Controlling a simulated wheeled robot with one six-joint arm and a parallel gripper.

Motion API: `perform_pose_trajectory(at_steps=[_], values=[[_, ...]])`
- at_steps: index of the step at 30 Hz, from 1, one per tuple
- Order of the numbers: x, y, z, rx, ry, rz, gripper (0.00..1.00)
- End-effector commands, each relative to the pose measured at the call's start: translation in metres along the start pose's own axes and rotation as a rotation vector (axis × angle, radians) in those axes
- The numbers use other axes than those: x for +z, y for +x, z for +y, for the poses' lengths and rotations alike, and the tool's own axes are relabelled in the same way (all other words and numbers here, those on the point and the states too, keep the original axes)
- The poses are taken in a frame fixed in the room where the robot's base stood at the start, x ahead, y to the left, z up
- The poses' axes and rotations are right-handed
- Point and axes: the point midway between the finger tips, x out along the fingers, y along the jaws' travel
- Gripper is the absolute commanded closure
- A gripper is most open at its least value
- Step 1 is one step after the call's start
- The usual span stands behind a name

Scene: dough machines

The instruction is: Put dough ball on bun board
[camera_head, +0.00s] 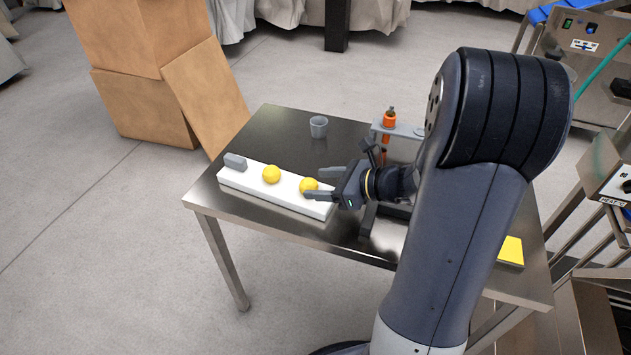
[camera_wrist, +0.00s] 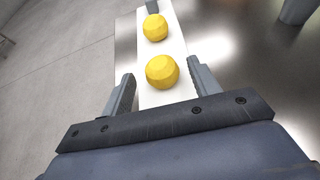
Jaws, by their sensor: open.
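Two yellow dough balls rest on a long white board on the steel table. The nearer ball (camera_head: 309,186) lies toward the board's right end, and it also shows in the wrist view (camera_wrist: 162,71). The other ball (camera_head: 271,174) sits at the middle of the white board (camera_head: 237,180), farther off in the wrist view (camera_wrist: 155,27). My gripper (camera_head: 314,183) is open, with one finger on each side of the nearer ball. In the wrist view the ball appears just beyond the fingertips (camera_wrist: 161,76). I cannot tell whether the fingers touch it.
A grey block (camera_head: 235,161) is at the board's left end. A grey cup (camera_head: 318,126) stands behind it on the steel table (camera_head: 278,120). An orange-handled tool (camera_head: 389,119) is in a stand behind my gripper. A yellow pad (camera_head: 511,250) lies at the right. Cardboard boxes (camera_head: 145,100) stand beyond the table.

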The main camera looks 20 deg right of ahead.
Motion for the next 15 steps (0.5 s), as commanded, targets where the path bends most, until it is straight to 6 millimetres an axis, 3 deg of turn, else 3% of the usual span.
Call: perform_pose_trajectory(at_steps=[9,15], values=[[0.002,-0.063,-0.001,-0.006,0.001,0.0,0.42],[0.001,-0.089,-0.001,-0.004,0.0,0.0,0.42]])
